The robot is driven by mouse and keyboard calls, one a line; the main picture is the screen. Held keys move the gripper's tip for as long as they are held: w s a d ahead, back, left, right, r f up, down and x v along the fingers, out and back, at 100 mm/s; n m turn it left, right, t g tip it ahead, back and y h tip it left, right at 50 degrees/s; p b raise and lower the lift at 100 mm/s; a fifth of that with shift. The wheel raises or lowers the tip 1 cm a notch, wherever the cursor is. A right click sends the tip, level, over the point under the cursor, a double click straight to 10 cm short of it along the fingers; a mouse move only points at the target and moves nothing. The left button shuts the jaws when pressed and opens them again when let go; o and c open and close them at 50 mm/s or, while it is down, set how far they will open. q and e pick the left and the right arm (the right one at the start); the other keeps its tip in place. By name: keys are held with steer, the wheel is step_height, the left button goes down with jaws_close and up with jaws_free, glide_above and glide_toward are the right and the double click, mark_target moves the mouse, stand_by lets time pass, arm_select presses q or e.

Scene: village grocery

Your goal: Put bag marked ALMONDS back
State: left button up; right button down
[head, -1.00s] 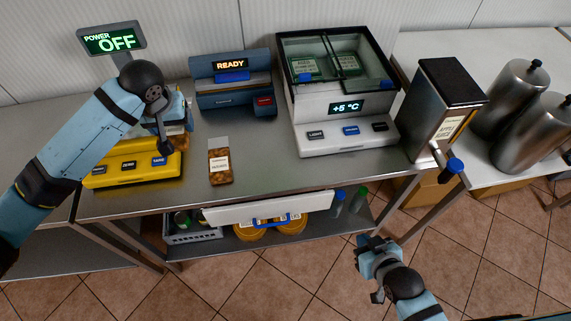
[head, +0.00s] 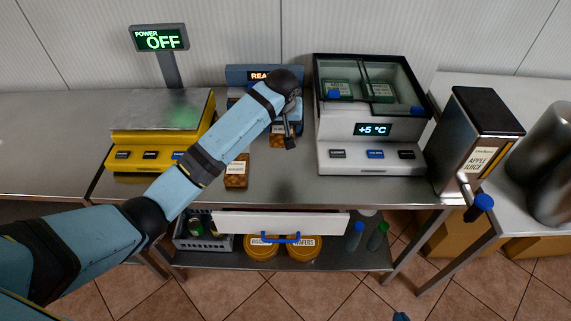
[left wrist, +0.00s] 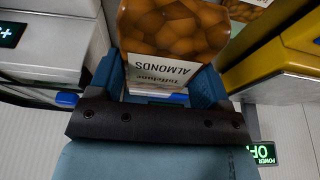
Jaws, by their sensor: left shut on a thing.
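The bag marked ALMONDS (left wrist: 174,72) is brown with a white label, which reads upside down in the left wrist view. My left gripper (left wrist: 165,88) is shut on it. In the head view the left gripper (head: 288,128) holds the bag (head: 277,141) above the counter, in front of the blue READY machine (head: 236,75). The arm hides part of that machine. A second brown bag (head: 236,172) stands on the counter, to the left of the held one; its label is too small to read. Only a blue tip of my right gripper (head: 400,316) shows at the bottom edge.
The yellow scale (head: 125,137), display OFF, is left with an empty plate. A white glass-topped cooler (head: 370,155) showing +5 °C stands right of the held bag. The juice dispenser (head: 475,135) is further right. A white drawer (head: 240,222) hangs below the counter.

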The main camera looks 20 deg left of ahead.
mark_target(283, 166)
arm_select(q)
step_height(283, 166, down, 15)
steer(key=shift+r+p, duration=0.1)
steer(key=shift+p, duration=0.2)
steer(key=o, duration=1.5)
steer(key=shift+c, duration=0.2)
